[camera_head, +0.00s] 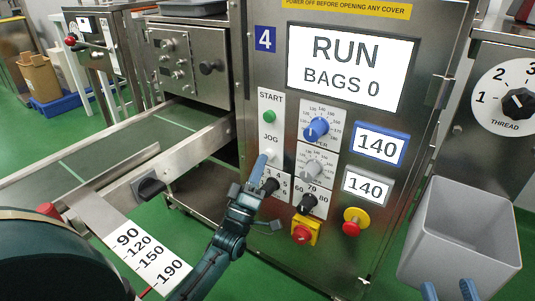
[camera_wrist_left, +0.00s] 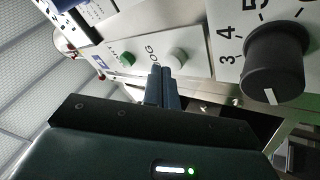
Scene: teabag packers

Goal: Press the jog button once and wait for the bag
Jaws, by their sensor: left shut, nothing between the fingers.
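The jog button (camera_head: 271,154) is a small white knob under the word JOG on the machine's front panel, partly covered by my left fingertips in the head view. It shows clearly in the left wrist view (camera_wrist_left: 177,55). My left gripper (camera_head: 259,164) is shut and empty, its blue fingertips pointing at the panel close beside the button. In the left wrist view the fingertips (camera_wrist_left: 163,69) lie just below and left of the button; I cannot tell whether they touch it. The screen (camera_head: 345,68) reads RUN, BAGS 0. My right gripper (camera_head: 448,290) is open at the lower right.
The green start button (camera_head: 269,116) sits above the jog button. Several dials, including a black knob (camera_head: 307,203), and a red emergency stop (camera_head: 302,234) are nearby. A grey bin (camera_head: 462,225) stands at the right. A green conveyor (camera_head: 120,155) lies at the left.

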